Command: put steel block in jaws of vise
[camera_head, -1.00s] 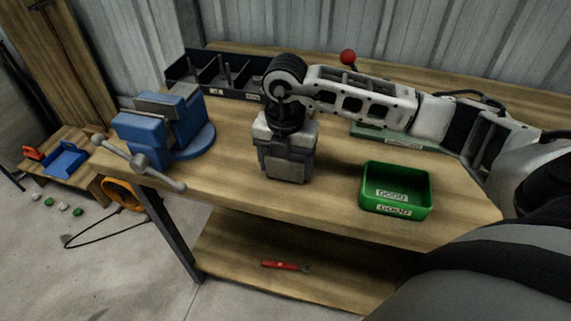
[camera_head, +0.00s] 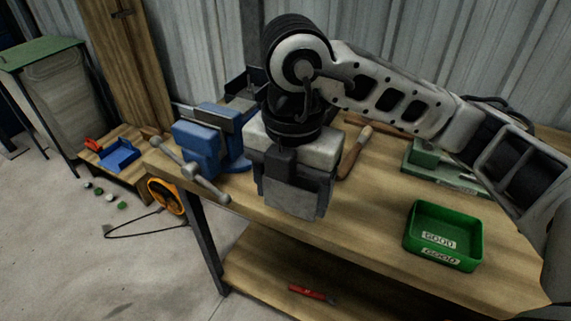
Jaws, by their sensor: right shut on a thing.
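The blue vise (camera_head: 200,147) stands at the left end of the wooden workbench, with its grey handle bar reaching toward the front edge. My right gripper (camera_head: 294,184) points down to the right of the vise and is shut on the grey steel block (camera_head: 291,199). The block hangs below the gripper and looks raised above the bench, in front of its edge in the picture. The gripper and arm hide part of the bench behind them and part of the vise's right side. My left gripper is not in view.
A green bin (camera_head: 444,236) labelled GOOD sits at the bench's right front. A wooden-handled tool (camera_head: 357,152) lies behind my gripper. A green plate (camera_head: 446,168) is at the back right. A red-handled tool (camera_head: 312,293) lies on the lower shelf. The bench's middle front is clear.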

